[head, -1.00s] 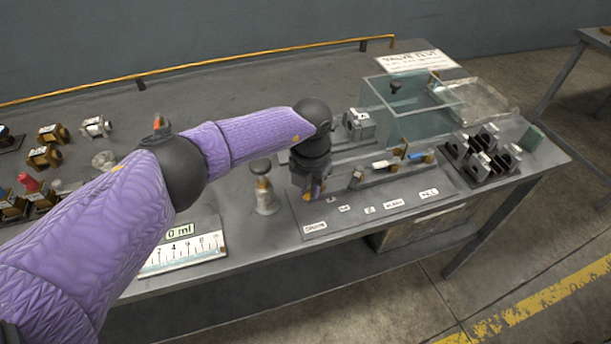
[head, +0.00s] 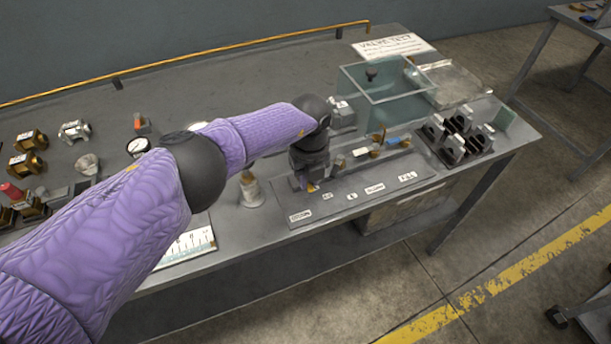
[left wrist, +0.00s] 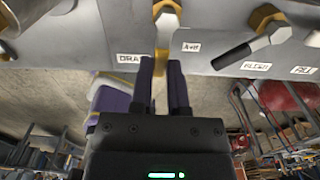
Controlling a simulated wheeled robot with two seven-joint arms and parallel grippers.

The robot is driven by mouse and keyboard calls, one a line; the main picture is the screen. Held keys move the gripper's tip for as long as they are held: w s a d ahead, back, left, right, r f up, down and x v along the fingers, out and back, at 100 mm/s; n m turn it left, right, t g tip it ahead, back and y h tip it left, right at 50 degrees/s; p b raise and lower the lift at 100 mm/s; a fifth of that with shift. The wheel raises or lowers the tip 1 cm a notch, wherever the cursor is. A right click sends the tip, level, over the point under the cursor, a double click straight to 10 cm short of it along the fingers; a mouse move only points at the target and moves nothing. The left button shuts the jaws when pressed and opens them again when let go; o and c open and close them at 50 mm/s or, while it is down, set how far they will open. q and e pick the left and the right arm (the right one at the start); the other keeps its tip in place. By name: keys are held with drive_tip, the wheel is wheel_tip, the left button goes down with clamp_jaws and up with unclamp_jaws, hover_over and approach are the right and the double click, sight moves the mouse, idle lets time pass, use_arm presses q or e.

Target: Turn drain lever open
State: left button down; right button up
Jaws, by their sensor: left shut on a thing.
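The valve panel (head: 335,205) lies along the bench's front edge with a row of small labels. The drain label (head: 299,215) is at its left end and also shows in the left wrist view (left wrist: 130,58). My left gripper (head: 308,184) is low over that end, behind the label. In the left wrist view my left gripper (left wrist: 163,68) is shut on the drain lever (left wrist: 162,45), which points toward me from its brass and steel fitting. The gripped lever end is partly hidden between the fingers. My right gripper is not in view.
A black-handled lever (left wrist: 232,56) sits right of the drain lever. A clear tank (head: 385,95) stands behind the panel, and black clamp blocks (head: 455,140) are at its right. A pale bottle-like piece (head: 250,192) stands close left of my gripper. Brass fittings (head: 28,140) lie far left.

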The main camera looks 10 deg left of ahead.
use_arm(q)
drive_tip(key=shift+w+d+n, duration=0.1)
drive_tip(key=shift+d+n, duration=0.05)
drive_tip(key=shift+n, duration=0.35)
drive_tip(key=c, duration=0.6)
unclamp_jaws()
wheel_tip(320, 180, up, 10)
drive_tip(key=p, duration=0.4)
drive_tip(key=shift+f, duration=0.1)
